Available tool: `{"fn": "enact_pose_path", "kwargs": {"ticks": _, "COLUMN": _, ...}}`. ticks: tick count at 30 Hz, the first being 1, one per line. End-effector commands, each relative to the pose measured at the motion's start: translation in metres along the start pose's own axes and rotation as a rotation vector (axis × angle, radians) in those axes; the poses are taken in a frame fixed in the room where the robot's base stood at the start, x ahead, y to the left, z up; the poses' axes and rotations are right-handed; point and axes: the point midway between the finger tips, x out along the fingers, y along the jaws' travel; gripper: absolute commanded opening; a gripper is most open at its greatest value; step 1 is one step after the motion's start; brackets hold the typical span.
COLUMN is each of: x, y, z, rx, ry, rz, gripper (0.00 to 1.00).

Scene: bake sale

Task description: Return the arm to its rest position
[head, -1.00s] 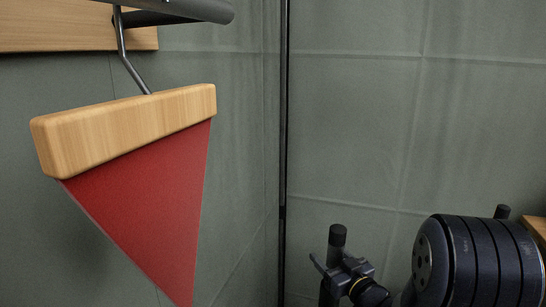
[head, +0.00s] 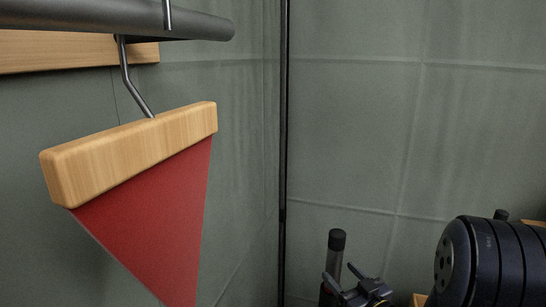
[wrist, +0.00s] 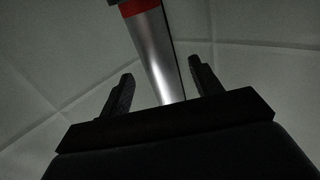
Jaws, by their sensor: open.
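My gripper (wrist: 160,68) shows in the wrist view with its two dark fingers apart and nothing held between them. A silver post with a red band (wrist: 153,50) stands behind the gap between the fingers; I cannot tell how far behind. In the head view, dark finger-like parts show low at the bottom edge, right of the middle, beside a black-capped post (head: 336,245). They are partly cut off, so I cannot make out the jaw there.
A red pennant (head: 160,215) with a wooden top bar (head: 130,150) hangs from a metal hook on a dark rail (head: 90,25) at upper left. A dark ribbed round body (head: 490,260) fills the lower right. The grey-green wall (head: 390,110) is bare in the middle.

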Motion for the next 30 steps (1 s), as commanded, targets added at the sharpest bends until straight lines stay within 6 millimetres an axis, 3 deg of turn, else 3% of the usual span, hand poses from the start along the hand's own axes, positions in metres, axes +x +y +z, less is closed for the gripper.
{"fn": "enact_pose_path", "kwargs": {"ticks": 9, "x": 0.062, "y": -0.001, "z": -0.003, "rx": 0.001, "ry": 0.002, "rz": -0.002, "gripper": 0.61}}
{"fn": "enact_pose_path", "kwargs": {"ticks": 30, "x": 0.058, "y": 0.0, "z": -0.089, "rx": 0.001, "ry": 0.0, "rz": 0.0, "gripper": 0.61}}
